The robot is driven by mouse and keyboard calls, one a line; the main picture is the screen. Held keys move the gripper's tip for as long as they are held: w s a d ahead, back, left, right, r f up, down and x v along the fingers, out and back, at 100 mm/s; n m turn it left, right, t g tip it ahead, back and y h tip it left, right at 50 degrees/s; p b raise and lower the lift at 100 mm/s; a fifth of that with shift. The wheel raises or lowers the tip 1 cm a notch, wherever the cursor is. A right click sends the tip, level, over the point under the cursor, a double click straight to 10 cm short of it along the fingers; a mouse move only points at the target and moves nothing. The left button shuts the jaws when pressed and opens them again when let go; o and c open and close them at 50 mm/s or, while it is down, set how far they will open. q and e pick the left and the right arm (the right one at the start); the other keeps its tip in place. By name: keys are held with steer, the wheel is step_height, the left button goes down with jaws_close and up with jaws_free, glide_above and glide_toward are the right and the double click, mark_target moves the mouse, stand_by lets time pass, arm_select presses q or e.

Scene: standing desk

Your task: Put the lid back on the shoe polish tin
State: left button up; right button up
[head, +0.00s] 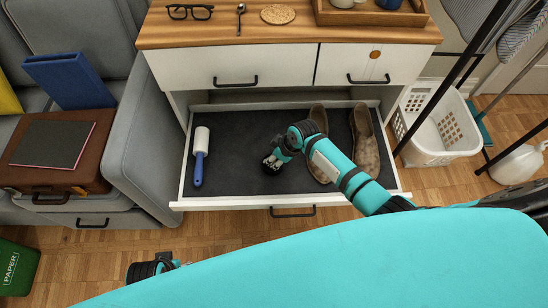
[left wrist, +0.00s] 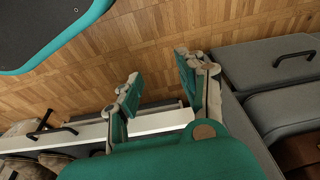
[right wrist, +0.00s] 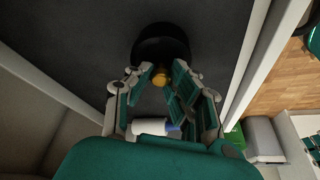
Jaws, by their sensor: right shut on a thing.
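My right gripper (head: 272,163) is low over the dark floor of the open drawer. In the right wrist view its fingers (right wrist: 160,80) are closed around a small brass-coloured knob (right wrist: 160,77). The knob is next to a black round piece (right wrist: 160,44), which looks like the lid. I cannot tell whether the tin is under it, and no separate tin shows. My left gripper (left wrist: 155,88) is open and empty, over the wood floor in front of the drawer; it also shows low in the head view (head: 152,270).
The drawer (head: 240,176) also holds a white lint roller with a blue handle (head: 200,155) at left and brown shoes (head: 366,143) at right. The dresser top (head: 225,32) is above. A grey sofa (head: 150,130) stands left, a white laundry basket (head: 440,140) right.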

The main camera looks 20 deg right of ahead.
arm_select(q)
steer(key=shift+w, duration=0.1)
steer(key=shift+f, duration=0.65)
stand_by(0.5)
arm_select(e)
steer(key=o, duration=1.4)
arm_select(q)
steer(key=shift+w+r, duration=0.1)
steer(key=shift+r, duration=0.1)
steer(key=shift+p, duration=0.4)
arm_select(e)
steer(key=shift+r, duration=0.15)
